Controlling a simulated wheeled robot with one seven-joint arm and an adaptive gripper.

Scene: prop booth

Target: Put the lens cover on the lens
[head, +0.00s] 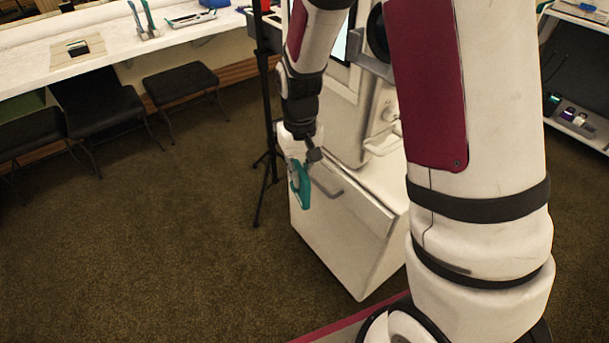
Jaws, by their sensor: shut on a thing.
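My gripper (303,160) hangs down in front of a white cabinet, left of the picture's middle. It is shut on a teal, loop-shaped thing (304,188). The thing is small here, and I cannot tell for certain that it is the lens cover. A dark round part (377,36), which may be the lens, shows up and to the right of my gripper, partly hidden by my arm. The gripper and the teal thing are apart from it.
The white cabinet (335,235) with a handle stands close behind my gripper. A thin black stand (262,100) is just left. A white counter (110,50) with tools and dark stools (180,82) are at the back left. The carpet at left front is clear.

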